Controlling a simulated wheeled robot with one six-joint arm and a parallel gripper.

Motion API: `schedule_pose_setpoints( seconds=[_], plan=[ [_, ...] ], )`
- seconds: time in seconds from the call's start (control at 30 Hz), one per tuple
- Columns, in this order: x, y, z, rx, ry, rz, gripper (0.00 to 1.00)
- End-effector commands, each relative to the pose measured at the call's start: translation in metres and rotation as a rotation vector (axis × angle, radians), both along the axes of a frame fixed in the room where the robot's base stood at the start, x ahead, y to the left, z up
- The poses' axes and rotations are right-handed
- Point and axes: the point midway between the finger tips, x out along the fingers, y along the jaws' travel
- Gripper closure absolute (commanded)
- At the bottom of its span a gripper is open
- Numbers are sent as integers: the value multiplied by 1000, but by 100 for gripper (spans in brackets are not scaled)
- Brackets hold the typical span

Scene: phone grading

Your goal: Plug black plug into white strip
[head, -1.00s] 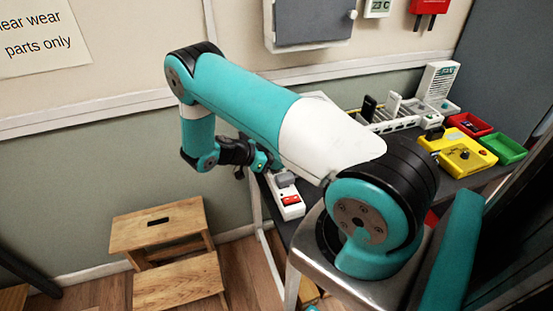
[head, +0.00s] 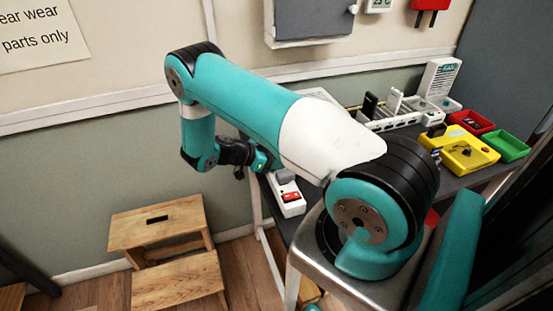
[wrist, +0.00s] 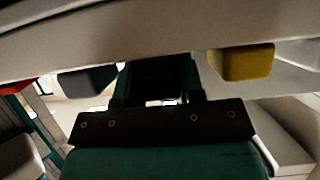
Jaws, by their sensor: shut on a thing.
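The white strip (head: 289,208) lies on the dark bench left of my arm's base, with a red switch (head: 290,197) at its near end. A grey block (head: 284,177) sits farther along it, and my arm hides its far part. My gripper (head: 257,161) is at the left of the strip's far part, close to it in the picture; I cannot tell whether they touch. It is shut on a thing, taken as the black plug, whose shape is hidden. In the wrist view a dark block and a yellow block show at either side; I cannot tell what they are.
A yellow tray (head: 489,154), a red tray (head: 480,118) and a green tray (head: 513,151) stand on the right of the bench. A white rack (head: 395,122) with upright phones is at the back. A wooden step stool (head: 158,222) stands on the floor at left.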

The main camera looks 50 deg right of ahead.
Motion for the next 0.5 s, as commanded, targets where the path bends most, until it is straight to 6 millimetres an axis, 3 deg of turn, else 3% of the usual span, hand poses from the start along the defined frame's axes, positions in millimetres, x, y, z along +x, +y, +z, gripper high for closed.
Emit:
schedule_pose_setpoints(
  seconds=[0.3,0.33,0.43,0.5],
  plan=[
    [0,0,-5,1,0,0,95],
    [0,0,-5,2,0,0,60],
    [-1,0,-6,4,1,0,37],
    [-1,1,-7,5,5,-1,35]
  ],
)
